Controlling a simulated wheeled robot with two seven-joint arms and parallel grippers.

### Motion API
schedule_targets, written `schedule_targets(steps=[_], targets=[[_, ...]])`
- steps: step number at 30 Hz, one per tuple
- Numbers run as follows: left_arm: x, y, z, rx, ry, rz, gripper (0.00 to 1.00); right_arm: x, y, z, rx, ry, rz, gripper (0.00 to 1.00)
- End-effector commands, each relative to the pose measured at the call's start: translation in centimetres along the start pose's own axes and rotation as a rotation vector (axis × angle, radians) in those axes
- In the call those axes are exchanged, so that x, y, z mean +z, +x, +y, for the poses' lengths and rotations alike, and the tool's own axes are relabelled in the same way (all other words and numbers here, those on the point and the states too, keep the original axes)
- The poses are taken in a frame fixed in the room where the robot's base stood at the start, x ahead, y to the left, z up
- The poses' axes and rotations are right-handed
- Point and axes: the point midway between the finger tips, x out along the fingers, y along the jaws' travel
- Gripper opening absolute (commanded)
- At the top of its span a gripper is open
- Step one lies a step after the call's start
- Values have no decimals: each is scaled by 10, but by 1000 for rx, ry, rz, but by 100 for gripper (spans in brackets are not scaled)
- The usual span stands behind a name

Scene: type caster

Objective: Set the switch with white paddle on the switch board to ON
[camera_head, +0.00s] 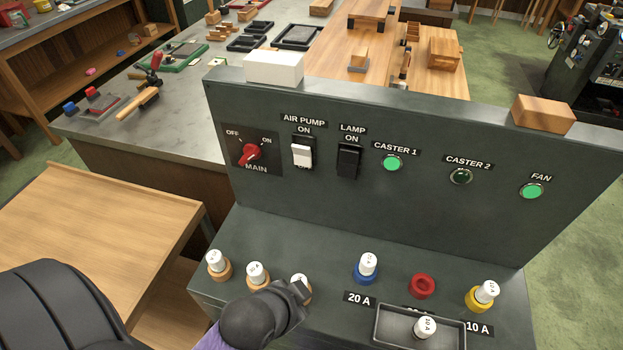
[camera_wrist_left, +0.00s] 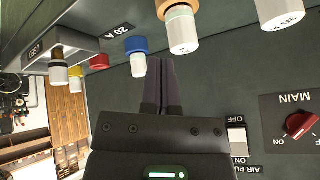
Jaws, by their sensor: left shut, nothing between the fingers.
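The white paddle (camera_head: 302,155) of the AIR PUMP switch is on the upright face of the dark switch board (camera_head: 330,205). It sits at the lower end of its black housing, away from the ON label above. It also shows in the upside-down left wrist view (camera_wrist_left: 237,139), right of my fingers, between the OFF and ON labels. My left gripper (camera_head: 299,290) is shut and empty, low over the sloped front panel. It is below the switch and apart from it, and partly hides the third fuse from the left. Its fingers (camera_wrist_left: 162,65) show together in the wrist view. My right gripper is not in view.
A black-paddled LAMP switch (camera_head: 348,161) is right of the white one. A red MAIN knob (camera_head: 250,152) is left. Several capped fuses and an empty red socket (camera_head: 422,285) line the front panel. White (camera_head: 273,67) and wooden (camera_head: 543,113) blocks rest on top.

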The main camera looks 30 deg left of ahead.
Motion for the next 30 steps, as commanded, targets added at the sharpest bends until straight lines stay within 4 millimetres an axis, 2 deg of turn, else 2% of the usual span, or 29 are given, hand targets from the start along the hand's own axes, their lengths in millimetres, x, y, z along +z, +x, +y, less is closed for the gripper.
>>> schedule_targets(steps=[4,8,12,15,18,22,30], targets=[[-26,12,-24,-156,202,221,0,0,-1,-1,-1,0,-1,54],[-45,10,-50,-409,430,407,0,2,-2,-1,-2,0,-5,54],[-54,-10,-75,-783,681,519,0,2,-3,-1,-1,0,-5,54],[-53,-29,-84,-1020,807,528,0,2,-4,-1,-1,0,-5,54],[-50,-44,-87,-1181,881,510,0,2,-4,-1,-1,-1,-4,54],[-48,-52,-88,-1273,919,495,0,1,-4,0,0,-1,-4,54],[-48,-53,-88,-1281,923,495,0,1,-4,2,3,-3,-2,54]])
